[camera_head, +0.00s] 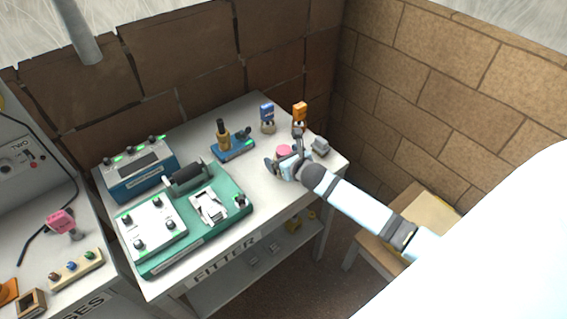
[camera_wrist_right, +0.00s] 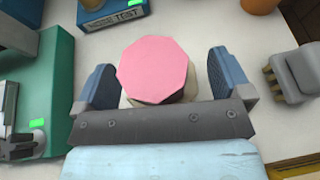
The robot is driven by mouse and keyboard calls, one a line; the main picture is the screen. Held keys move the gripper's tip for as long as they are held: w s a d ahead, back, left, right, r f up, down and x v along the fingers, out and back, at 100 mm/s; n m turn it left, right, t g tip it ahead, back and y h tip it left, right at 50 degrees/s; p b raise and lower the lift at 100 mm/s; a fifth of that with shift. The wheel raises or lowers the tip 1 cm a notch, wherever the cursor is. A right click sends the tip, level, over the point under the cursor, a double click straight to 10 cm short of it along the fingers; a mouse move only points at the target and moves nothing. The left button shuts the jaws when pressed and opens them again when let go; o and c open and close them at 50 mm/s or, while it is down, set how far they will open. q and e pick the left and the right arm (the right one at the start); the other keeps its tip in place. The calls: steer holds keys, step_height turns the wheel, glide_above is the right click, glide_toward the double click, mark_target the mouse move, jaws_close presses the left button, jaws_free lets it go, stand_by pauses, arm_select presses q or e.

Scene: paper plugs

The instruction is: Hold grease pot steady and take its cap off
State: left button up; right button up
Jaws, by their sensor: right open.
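The grease pot has a pink, many-sided cap (camera_head: 284,150) and stands on the right part of the white table. In the right wrist view the cap (camera_wrist_right: 158,70) is seen from above and sits on a pale body (camera_wrist_right: 187,93), which is mostly hidden under it. My right gripper (camera_head: 285,160) is open. Its two blue-grey fingers stand to either side of the pot, with a gap visible at the right finger; contact at the left side is hard to tell. My left gripper is not in view.
A grey clamp-like block (camera_head: 320,146) stands close right of the pot. An orange-topped item (camera_head: 299,112) and a blue-topped item (camera_head: 267,112) stand behind. A blue stand (camera_head: 233,149) and a green tray (camera_head: 243,205) lie to the left. The table front is clear.

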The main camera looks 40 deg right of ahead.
steer(key=shift+c, duration=0.3)
steer(key=c, duration=1)
step_height(320, 180, up, 20)
steer(key=o, duration=0.4)
steer(key=c, duration=0.7)
